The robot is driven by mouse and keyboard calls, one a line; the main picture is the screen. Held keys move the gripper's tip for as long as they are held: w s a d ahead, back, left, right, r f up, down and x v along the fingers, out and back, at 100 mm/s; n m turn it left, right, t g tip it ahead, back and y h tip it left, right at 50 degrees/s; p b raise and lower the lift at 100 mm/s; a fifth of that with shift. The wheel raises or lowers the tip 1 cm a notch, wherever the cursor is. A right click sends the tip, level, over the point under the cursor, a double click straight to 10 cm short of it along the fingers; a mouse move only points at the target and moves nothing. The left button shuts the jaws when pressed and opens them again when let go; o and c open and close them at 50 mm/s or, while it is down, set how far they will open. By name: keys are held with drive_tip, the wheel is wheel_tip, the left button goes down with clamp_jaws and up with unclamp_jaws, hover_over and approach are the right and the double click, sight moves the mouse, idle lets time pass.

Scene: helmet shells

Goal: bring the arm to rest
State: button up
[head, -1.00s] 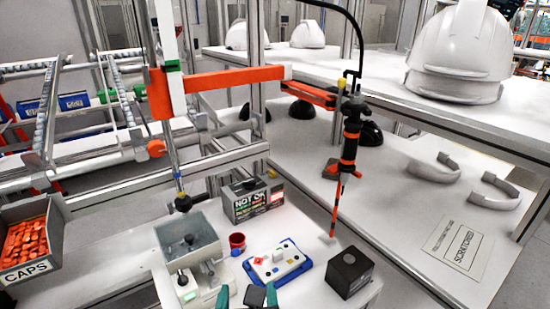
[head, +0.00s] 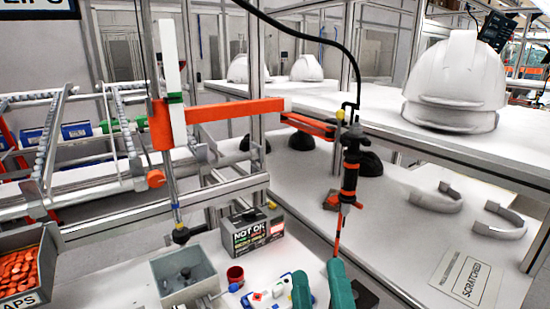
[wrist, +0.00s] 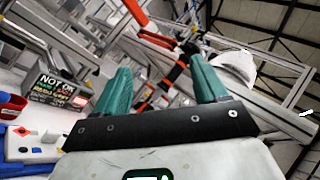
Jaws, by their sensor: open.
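My gripper (head: 320,288) shows at the bottom of the head view as two teal fingers standing apart. In the wrist view the same teal fingers (wrist: 158,92) are spread with nothing between them. The fingers are raised in front of the small work table. They partly cover the blue-edged white button panel (head: 270,291) and the black box (head: 365,294). The rest of my arm is out of the head view.
A grey bin (head: 184,277), a red cup (head: 235,275) and a NOT OK box (head: 252,232) stand nearby. A black and orange screwdriver (head: 350,180) hangs close behind the fingers. White helmets (head: 458,80) sit on the right shelf. A CAPS bin (head: 28,265) is at left.

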drive_tip(key=s+d+f+n+g+y, duration=0.1)
drive_tip(key=s+f+n+g+y, duration=0.15)
drive_tip(key=f+n+g, duration=0.4)
drive_tip(key=s+d+f+n+g+y+b, duration=0.1)
drive_tip(key=s+f+n+g+y, duration=0.15)
drive_tip(key=f+n, duration=0.65)
drive_tip(key=s+d+f+n+g+y, duration=0.25)
drive_tip(key=f+n+g, duration=0.25)
drive_tip(key=f+n, duration=0.3)
drive_tip(key=s+d+f+g+h, duration=0.4)
drive_tip(key=s+d+f+h, duration=0.1)
drive_tip(key=s+d, duration=0.3)
drive_tip(key=s+d+f+g+h+b, duration=0.1)
drive_tip(key=s+d+f+g+h, duration=0.4)
drive_tip(key=s, duration=0.6)
drive_tip(key=d+f, duration=0.2)
drive_tip(key=d, duration=0.1)
drive_tip(key=shift+s+d+m, duration=0.2)
drive_tip(key=shift+s+m, duration=0.1)
drive_tip(key=shift+m, duration=0.05)
